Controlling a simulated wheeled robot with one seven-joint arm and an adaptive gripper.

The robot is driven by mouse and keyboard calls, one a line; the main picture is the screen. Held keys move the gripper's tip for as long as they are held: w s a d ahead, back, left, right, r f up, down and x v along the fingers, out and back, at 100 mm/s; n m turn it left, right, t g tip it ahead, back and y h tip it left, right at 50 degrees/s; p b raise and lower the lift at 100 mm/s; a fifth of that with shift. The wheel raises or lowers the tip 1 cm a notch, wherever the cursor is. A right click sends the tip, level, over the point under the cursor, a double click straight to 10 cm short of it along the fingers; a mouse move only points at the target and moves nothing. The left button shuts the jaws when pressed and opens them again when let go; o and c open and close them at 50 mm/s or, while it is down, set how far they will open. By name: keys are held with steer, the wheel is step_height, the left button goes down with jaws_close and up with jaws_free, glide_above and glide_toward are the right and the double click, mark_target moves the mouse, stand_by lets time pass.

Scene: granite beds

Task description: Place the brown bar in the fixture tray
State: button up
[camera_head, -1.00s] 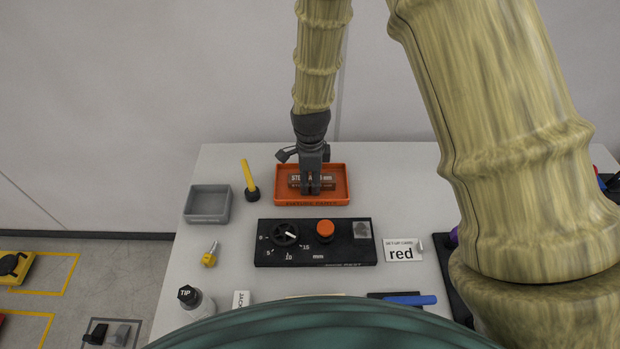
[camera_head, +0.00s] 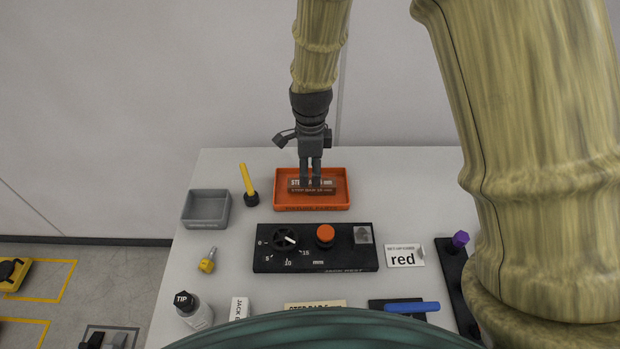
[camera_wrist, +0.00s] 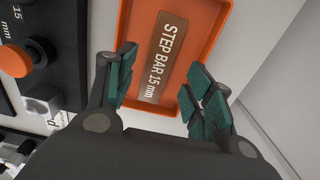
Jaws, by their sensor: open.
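The brown bar (camera_wrist: 167,55), labelled "STEP BAR 15 mm", lies inside the orange fixture tray (camera_wrist: 222,12) in the wrist view. In the head view the bar (camera_head: 299,190) and the tray (camera_head: 284,205) sit at the back middle of the table. My gripper (camera_head: 313,178) is above the tray, close over the bar. In the wrist view my gripper (camera_wrist: 160,82) is open, with its green-padded fingers apart on either side of the bar's near end and no contact visible.
A black dial panel (camera_head: 345,262) with an orange button stands in front of the tray. A grey bin (camera_head: 207,208) and a yellow-handled tool (camera_head: 248,182) are to its left. A "red" card (camera_head: 404,256), a bottle (camera_head: 194,309) and a blue-handled tool (camera_head: 411,307) lie nearer.

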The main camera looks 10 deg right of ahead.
mark_target(311, 183)
step_height(311, 183, up, 6)
steer(key=b, duration=0.1)
stand_by(0.4)
steer(key=shift+r, duration=0.1)
steer(key=shift+s, duration=0.15)
